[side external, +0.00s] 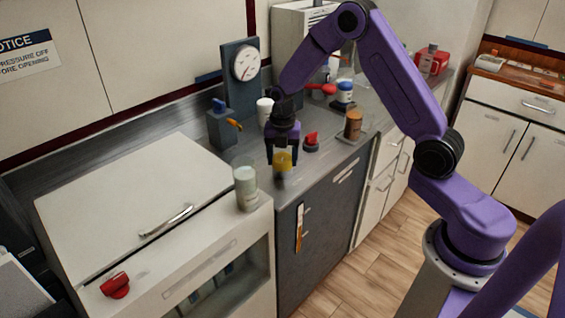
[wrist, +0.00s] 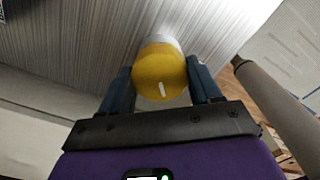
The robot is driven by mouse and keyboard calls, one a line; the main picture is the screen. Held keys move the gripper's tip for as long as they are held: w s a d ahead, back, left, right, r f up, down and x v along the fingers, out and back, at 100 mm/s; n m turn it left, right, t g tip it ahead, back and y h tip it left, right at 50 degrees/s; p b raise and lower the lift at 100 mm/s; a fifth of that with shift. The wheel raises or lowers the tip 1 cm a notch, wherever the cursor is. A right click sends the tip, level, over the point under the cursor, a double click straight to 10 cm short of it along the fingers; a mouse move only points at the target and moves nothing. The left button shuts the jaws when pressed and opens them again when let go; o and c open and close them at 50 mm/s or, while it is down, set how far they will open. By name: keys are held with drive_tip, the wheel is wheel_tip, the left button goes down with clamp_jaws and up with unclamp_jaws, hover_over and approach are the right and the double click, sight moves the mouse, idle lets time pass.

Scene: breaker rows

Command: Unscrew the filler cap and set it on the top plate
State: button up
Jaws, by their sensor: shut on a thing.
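The yellow filler cap (side external: 282,161) is between the fingers of my gripper (side external: 282,158), above the front part of the grey top surface (side external: 325,172). In the wrist view the cap (wrist: 160,72) is round with a white mark on its face, and my gripper's blue fingers (wrist: 163,90) press on it from both sides. A pale round part shows just behind the cap; I cannot tell whether they are joined. Which surface is the top plate is not clear; the brushed grey surface (wrist: 85,35) fills the upper left of the wrist view.
A glass jar (side external: 245,187) stands left of my gripper. A red knob (side external: 311,142), a brown jar (side external: 353,124) and a white cup (side external: 264,111) are close by. A gauge panel (side external: 242,90) rises behind. Bare grey surface lies right of the gripper.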

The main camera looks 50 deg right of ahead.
sight(282, 157)
drive_tip(key=shift+r, duration=0.1)
drive_tip(key=shift+r, duration=2.35)
drive_tip(key=s+d+r+m, duration=0.2)
drive_tip(key=d+r+m, duration=0.45)
drive_tip(key=d, duration=0.55)
drive_tip(key=shift+m, duration=0.65)
drive_tip(key=w+d+f, duration=0.1)
drive_tip(key=w+f, duration=0.1)
drive_tip(key=w, duration=0.2)
drive_tip(key=w+d+f, duration=0.1)
drive_tip(key=w+f, duration=0.2)
drive_tip(key=w, duration=0.1)
drive_tip(key=w+d+f, duration=0.1)
drive_tip(key=w+f, duration=0.2)
drive_tip(key=w, duration=0.1)
drive_tip(key=shift+w+d+f, duration=0.15)
drive_tip(key=shift+d+f, duration=0.1)
drive_tip(key=shift+d, duration=0.1)
drive_tip(key=shift+w+d+f, duration=0.15)
drive_tip(key=shift+w+f, duration=0.4)
drive_tip(key=shift+f, duration=1.65)
